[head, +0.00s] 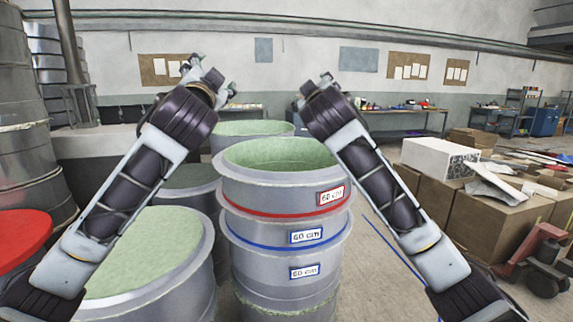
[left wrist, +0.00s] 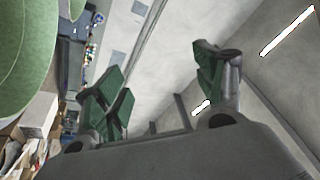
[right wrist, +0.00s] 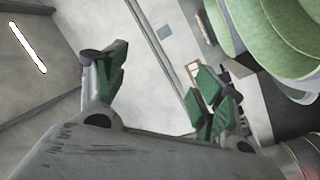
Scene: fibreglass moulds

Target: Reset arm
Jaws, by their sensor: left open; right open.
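My left arm reaches up from the lower left in the head view, and its gripper (head: 208,75) is raised above the round moulds. In the left wrist view my left gripper (left wrist: 160,85) has its green-padded fingers spread apart with nothing between them.
A stack of grey round moulds (head: 285,236) with red and blue bands and "60 cm" labels stands between my arms. A wider mould (head: 145,255) is at the front left, beside a red disc (head: 25,238). Cardboard boxes (head: 490,225) and a pallet jack (head: 535,262) are at the right.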

